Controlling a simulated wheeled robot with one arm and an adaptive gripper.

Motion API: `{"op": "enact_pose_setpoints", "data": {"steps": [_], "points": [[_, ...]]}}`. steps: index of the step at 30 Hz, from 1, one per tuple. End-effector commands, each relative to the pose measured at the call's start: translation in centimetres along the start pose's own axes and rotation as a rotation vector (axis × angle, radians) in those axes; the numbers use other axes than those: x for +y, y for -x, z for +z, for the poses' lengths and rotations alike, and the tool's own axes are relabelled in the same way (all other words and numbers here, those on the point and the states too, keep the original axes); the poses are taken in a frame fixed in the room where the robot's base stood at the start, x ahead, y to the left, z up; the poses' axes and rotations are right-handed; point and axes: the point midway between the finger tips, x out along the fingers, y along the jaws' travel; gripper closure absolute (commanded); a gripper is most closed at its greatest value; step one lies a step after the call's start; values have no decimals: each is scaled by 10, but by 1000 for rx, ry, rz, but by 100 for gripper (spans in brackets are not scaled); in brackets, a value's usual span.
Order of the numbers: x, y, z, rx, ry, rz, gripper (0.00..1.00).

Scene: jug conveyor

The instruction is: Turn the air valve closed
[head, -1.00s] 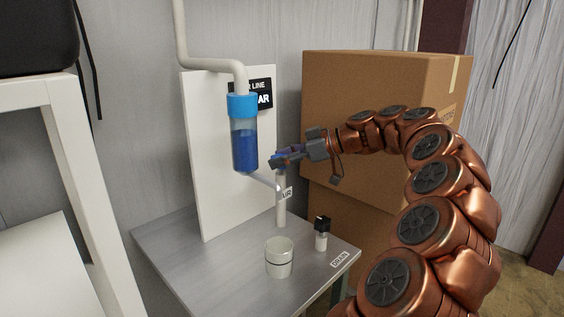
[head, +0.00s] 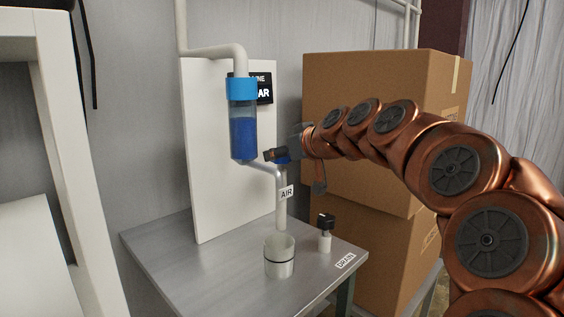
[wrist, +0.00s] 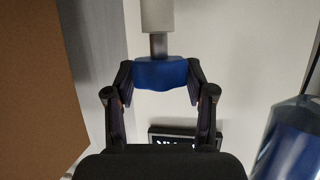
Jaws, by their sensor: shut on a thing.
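The air valve's blue handle (wrist: 160,73) sits between my two fingertips in the wrist view, on a grey stem below a pale pipe (wrist: 158,16). My gripper (wrist: 160,80) is shut on this handle. In the head view my gripper (head: 276,155) is at the top of the upright pipe (head: 281,205) that carries an AIR label (head: 286,192). It hides most of the handle there, with only a bit of blue showing. How far the handle is turned cannot be told.
A clear filter bowl with blue liquid (head: 243,136) hangs left of my gripper, before a white panel (head: 205,150). Cardboard boxes (head: 380,115) stand behind my arm.

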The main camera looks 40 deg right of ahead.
Motion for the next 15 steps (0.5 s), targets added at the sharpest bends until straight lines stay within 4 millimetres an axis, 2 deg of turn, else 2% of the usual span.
{"op": "enact_pose_setpoints", "data": {"steps": [15], "points": [[-2, 1, -1, -6, -117, 293, 80]]}}
